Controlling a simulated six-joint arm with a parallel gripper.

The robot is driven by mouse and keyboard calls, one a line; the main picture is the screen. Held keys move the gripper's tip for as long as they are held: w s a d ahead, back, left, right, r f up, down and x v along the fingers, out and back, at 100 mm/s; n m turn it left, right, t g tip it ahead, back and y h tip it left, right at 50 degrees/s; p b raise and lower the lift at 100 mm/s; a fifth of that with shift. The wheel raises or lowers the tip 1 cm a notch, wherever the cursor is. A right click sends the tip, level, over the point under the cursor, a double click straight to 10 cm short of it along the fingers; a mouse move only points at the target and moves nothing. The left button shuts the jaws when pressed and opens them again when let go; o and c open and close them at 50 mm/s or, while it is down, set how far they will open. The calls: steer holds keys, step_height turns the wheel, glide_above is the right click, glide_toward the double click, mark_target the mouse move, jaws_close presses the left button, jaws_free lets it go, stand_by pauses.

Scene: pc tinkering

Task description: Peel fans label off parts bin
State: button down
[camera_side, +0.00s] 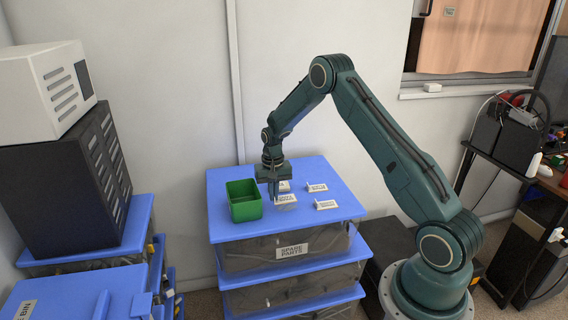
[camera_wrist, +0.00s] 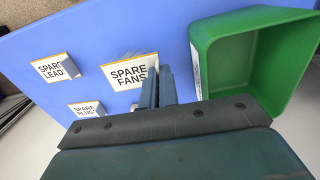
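The fans label (camera_wrist: 128,73) is a white card with a yellow edge, reading "SPARE FANS", with a raised tab at its right end. In the side view it appears to be the card (camera_side: 287,199) just right of my fingers, on the blue lid (camera_side: 233,226) of the parts bin (camera_side: 243,258). My gripper (camera_side: 274,200) points down at the lid. In the wrist view its fingers (camera_wrist: 158,88) are close together, right beside the label's tab. The fingers hide part of the tab, and I cannot tell whether they grip it.
A green open box (camera_side: 244,201) stands on the lid, left of my gripper. A leads label (camera_wrist: 56,69), a plugs label (camera_wrist: 88,110) and another card (camera_side: 284,186) lie nearby. A "SPARE PARTS" label (camera_side: 292,251) is on the bin's front.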

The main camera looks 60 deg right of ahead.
stand_by(0.4)
steer(key=shift+r, duration=2.5)
